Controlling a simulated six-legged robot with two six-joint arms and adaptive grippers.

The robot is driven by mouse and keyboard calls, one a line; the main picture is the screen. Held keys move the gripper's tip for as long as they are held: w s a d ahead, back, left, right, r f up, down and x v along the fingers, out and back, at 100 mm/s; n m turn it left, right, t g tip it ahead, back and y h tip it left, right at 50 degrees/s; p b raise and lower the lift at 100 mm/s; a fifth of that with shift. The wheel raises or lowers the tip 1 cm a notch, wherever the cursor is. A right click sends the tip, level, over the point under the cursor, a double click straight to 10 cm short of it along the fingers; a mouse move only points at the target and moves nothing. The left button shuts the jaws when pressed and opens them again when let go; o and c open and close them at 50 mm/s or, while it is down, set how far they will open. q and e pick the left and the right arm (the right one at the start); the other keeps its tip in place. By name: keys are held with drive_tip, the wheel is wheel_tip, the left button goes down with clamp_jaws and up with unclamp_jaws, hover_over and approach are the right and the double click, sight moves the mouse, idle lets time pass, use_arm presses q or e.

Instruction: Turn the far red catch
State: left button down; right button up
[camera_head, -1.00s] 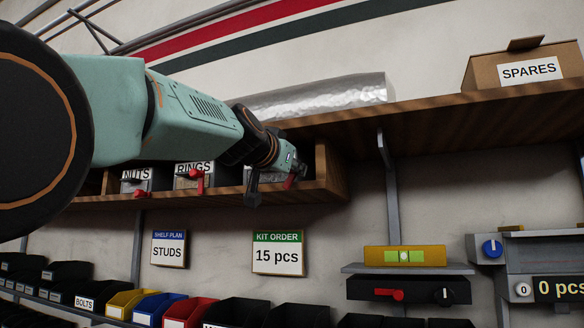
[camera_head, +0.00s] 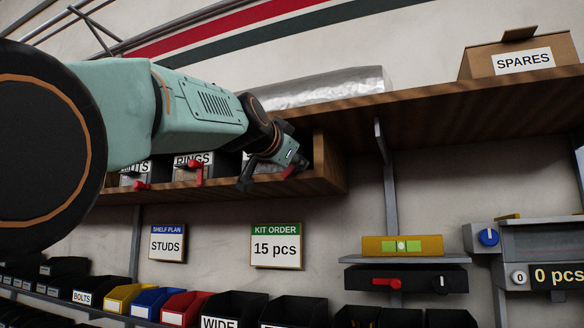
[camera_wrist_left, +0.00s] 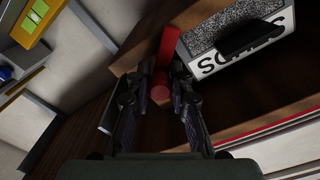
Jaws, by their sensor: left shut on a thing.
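The far red catch (camera_wrist_left: 170,43) is a red bar with a round red hub, on the wooden shelf front beside a labelled bin (camera_wrist_left: 240,45). My left gripper (camera_wrist_left: 160,88) is shut on the catch, with one finger on each side of the hub. In the head view my left gripper (camera_head: 268,178) is at the right end of the shelf cubby, and a bit of the red catch (camera_head: 291,172) shows beside it. The bin's label is partly covered in the wrist view. My right gripper is not in view.
Bins labelled NUTS and RINGS (camera_head: 193,161) stand to the left, with red catches (camera_head: 196,166) below them. The shelf's wooden end wall (camera_head: 328,160) is close on the right. A silvery package (camera_head: 330,85) lies on top. Signs and open bins are lower.

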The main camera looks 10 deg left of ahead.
sight(305, 175)
use_arm(q)
drive_tip(key=shift+d+f+m+b, duration=0.2)
drive_tip(key=shift+f+m+b, duration=0.5)
drive_tip(key=shift+m, duration=0.65)
drive_tip(key=shift+d+f+m+b, duration=0.2)
drive_tip(key=shift+f+m+b, duration=0.25)
drive_tip(key=shift+m+b, duration=0.7)
drive_tip(key=shift+d+f+m+b, duration=0.2)
drive_tip(key=shift+f+m+b, duration=0.35)
drive_tip(key=shift+m, duration=1.05)
drive_tip(key=c, duration=1.5)
unclamp_jaws()
drive_tip(key=shift+f, duration=0.1)
drive_tip(key=o, duration=0.3)
drive_tip(key=shift+s+r, duration=0.2)
drive_tip(key=shift+s, duration=0.05)
drive_tip(key=shift+o, duration=0.2)
drive_tip(key=shift+s+r, duration=0.2)
drive_tip(key=shift+s, duration=0.05)
drive_tip(key=shift+w, duration=0.25)
